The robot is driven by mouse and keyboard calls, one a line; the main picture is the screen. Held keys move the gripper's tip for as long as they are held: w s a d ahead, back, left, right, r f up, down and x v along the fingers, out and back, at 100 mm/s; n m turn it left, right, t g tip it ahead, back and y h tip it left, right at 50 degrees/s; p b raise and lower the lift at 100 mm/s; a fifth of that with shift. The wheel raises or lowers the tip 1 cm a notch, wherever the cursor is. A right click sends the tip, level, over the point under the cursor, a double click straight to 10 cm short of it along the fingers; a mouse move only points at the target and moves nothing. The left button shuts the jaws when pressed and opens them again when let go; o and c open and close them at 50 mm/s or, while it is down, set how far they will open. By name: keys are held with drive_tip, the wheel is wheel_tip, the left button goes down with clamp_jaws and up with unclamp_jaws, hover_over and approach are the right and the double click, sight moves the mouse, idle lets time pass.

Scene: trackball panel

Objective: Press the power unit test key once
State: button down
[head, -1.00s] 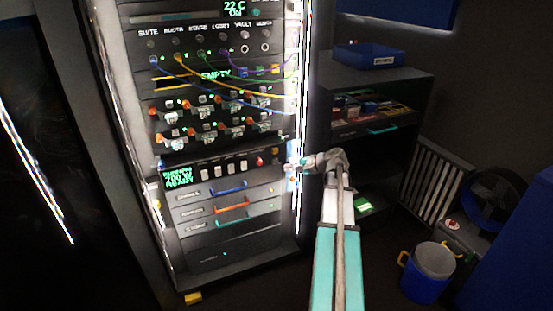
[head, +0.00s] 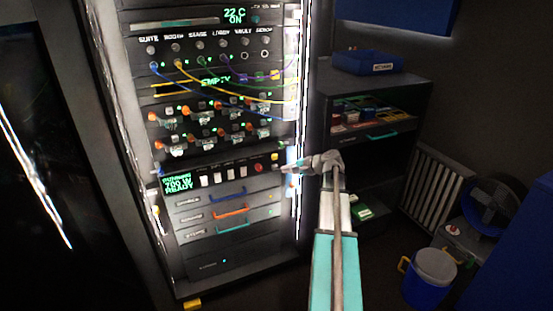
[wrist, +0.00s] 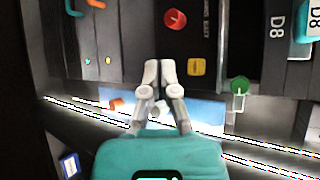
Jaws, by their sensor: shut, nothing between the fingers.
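The power unit (head: 190,206) is a dark rack panel with a green display (head: 178,184) reading 700 W READY. Along its front is a row of pale keys (head: 217,177), then a red round knob (head: 258,167) and a small yellow key (head: 274,157) at the right end. In the wrist view the red knob (wrist: 174,20) and the square yellow key (wrist: 197,67) lie just beyond and right of my fingertips. Key labels are too small to read, so I cannot tell which is marked test. My gripper (wrist: 158,66) is shut and empty; contact with the panel is unclear.
Patch cables (head: 230,88) and orange-knobbed switches (head: 222,104) fill the rack above. Coloured drawer handles (head: 230,209) are below. A shelf (head: 390,95) with a blue bin (head: 367,62) stands right; a blue bucket (head: 428,275) is on the floor.

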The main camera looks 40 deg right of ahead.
sight(274, 160)
drive_tip(key=shift+w+d, duration=0.25)
drive_tip(key=shift+w, duration=0.7)
drive_tip(key=shift+w+d, duration=0.2)
drive_tip(key=shift+w, duration=0.7)
drive_tip(key=shift+w+d, duration=0.25)
drive_tip(key=shift+w, duration=0.7)
drive_tip(key=shift+w+d, duration=0.2)
drive_tip(key=shift+w, duration=0.7)
idle(0.4)
drive_tip(key=shift+s, duration=0.2)
drive_tip(key=shift+s+a, duration=0.25)
drive_tip(key=shift+s, duration=0.4)
drive_tip(key=shift+s, duration=0.1)
drive_tip(key=shift+s+a, duration=0.2)
drive_tip(key=shift+s, duration=0.6)
drive_tip(key=shift+s+a, duration=0.15)
drive_tip(key=shift+s, duration=0.6)
drive_tip(key=shift+s+a, duration=0.2)
drive_tip(key=shift+s, duration=0.6)
drive_tip(key=shift+a, duration=0.1)
